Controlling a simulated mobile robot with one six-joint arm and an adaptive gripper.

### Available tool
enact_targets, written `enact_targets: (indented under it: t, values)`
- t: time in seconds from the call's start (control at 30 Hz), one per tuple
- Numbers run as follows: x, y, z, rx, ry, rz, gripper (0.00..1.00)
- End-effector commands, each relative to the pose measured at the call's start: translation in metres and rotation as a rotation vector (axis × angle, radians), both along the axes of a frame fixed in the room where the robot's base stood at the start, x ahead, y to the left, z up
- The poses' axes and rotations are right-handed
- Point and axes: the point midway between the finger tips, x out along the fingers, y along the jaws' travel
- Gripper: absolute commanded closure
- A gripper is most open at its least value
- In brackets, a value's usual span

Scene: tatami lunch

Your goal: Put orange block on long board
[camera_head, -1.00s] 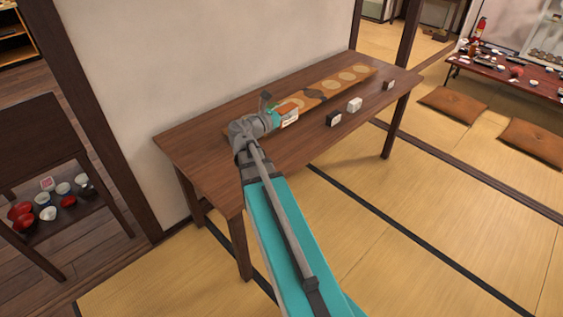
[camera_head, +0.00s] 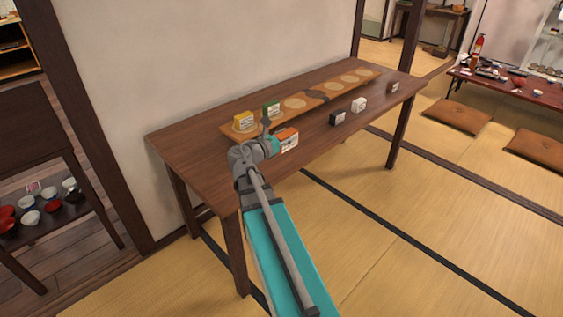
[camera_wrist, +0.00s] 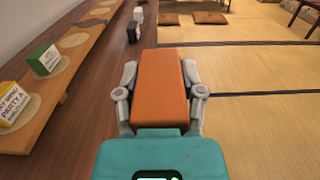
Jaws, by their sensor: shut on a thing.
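My gripper (camera_wrist: 161,100) is shut on the orange block (camera_wrist: 160,78), with one finger on each side of it. In the head view the orange block (camera_head: 287,134) shows at the end of my arm, over the front part of the table and in front of the long board. The long board (camera_head: 328,111) lies along the wall side of the table, with pale round spots and a dark middle piece. A yellow block (camera_head: 244,122) and a green block (camera_head: 271,109) stand on its near-left end. They also show at the left of the wrist view.
The brown table (camera_head: 205,151) also bears a black block (camera_head: 338,118), a white block (camera_head: 359,105) and a dark brown block (camera_head: 393,87) near its front edge. Several round spots on the board's far part are bare. A wall stands behind the table.

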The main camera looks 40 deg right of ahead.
Motion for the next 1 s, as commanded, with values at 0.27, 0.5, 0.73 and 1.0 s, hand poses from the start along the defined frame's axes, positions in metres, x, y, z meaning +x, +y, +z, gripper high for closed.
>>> enact_targets:
  t: [0.27, 0.5, 0.73, 1.0]
  values:
    - [0.000, 0.000, -0.004, 0.000, 0.000, -0.001, 0.97]
    - [0.001, -0.001, -0.005, 0.000, 0.000, -0.001, 0.97]
    - [0.017, -0.011, -0.014, 0.000, 0.000, -0.002, 0.97]
    - [0.055, -0.035, -0.036, 0.000, 0.000, -0.003, 0.97]
